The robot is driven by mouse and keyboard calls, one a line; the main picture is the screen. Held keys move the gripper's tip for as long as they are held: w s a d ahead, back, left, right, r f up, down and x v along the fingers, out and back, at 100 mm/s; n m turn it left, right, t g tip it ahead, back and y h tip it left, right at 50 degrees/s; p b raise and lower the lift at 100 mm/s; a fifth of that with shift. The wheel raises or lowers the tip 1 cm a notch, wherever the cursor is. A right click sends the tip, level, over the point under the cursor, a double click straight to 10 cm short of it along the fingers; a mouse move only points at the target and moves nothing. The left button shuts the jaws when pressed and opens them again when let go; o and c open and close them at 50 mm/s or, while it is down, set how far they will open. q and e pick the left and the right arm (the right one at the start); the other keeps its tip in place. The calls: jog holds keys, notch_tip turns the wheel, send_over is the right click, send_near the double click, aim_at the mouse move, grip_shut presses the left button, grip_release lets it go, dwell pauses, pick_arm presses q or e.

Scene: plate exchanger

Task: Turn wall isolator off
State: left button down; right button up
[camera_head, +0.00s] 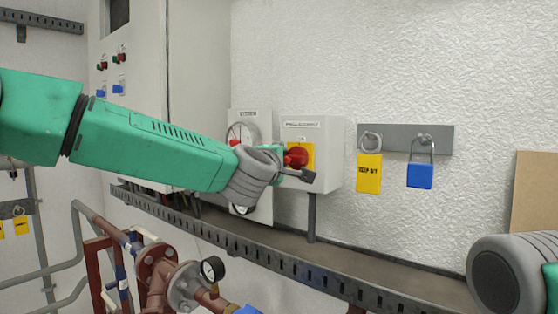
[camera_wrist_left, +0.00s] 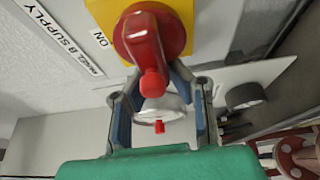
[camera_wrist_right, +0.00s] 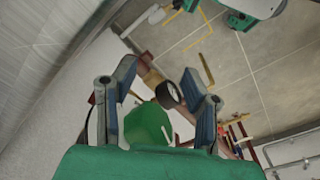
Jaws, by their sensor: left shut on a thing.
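The wall isolator is a pale grey box (camera_head: 333,150) on the wall with a yellow plate (camera_head: 307,150) and a red rotary handle (camera_head: 297,156). My left gripper (camera_head: 299,174) is at the handle. In the left wrist view the red handle (camera_wrist_left: 153,40) reaches down between the fingertips of the left gripper (camera_wrist_left: 155,82), which is shut on it. An "ON" label (camera_wrist_left: 100,40) shows beside the yellow plate. My right gripper (camera_wrist_right: 158,78) is open and empty, away from the isolator. In the head view only its wrist part shows at the lower right.
A rail (camera_head: 440,139) right of the isolator holds a yellow tag (camera_head: 369,173) and a blue padlock (camera_head: 420,176). A panel with a round dial (camera_head: 242,132) is partly behind my left arm. A cable tray (camera_head: 400,285) runs below. Pipes with a gauge (camera_head: 212,269) stand at lower left.

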pick_arm(q)
jog(key=c, duration=1.4)
grip_release()
jog(key=shift+s+d+f, duration=0.15)
jog(key=shift+d+f, duration=0.15)
jog(key=shift+f, duration=0.15)
jog(key=shift+c, duration=0.2)
jog(key=shift+r, duration=0.15)
jog(key=shift+s, duration=0.1)
jog(key=v, duration=1.1)
jog(key=shift+s+a, duration=0.3)
jog(key=shift+a, duration=0.1)
